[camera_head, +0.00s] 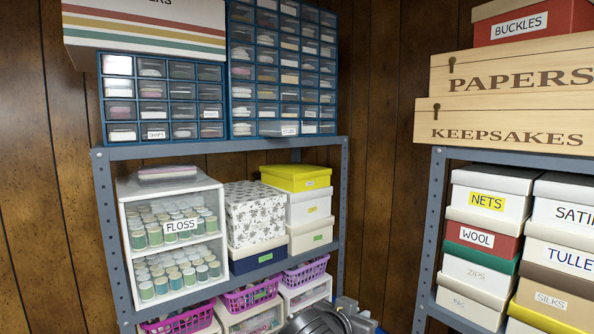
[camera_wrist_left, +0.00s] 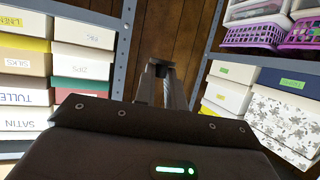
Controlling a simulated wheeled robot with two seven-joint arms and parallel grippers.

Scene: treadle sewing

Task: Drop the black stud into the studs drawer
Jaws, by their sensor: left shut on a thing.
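The studs drawer (camera_head: 270,129) is in the bottom row of the right-hand blue drawer cabinet (camera_head: 232,100), on top of the left shelf unit. Its label reads STUDS; I cannot tell whether it is pulled out. My left gripper (camera_wrist_left: 162,72) shows in the left wrist view, its fingers close together on a small dark thing at the tips, taken as the black stud; its shape is not clear. In the head view only a dark part of my left arm shows at the bottom centre, well below the cabinet. My right gripper is not in view.
A second blue cabinet (camera_head: 104,100) stands to the left, under a striped box (camera_head: 150,38). Below are floss jars, boxes and purple baskets (camera_head: 250,299). The right shelf unit (camera_head: 430,220) holds labelled boxes. The wall between the units is bare.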

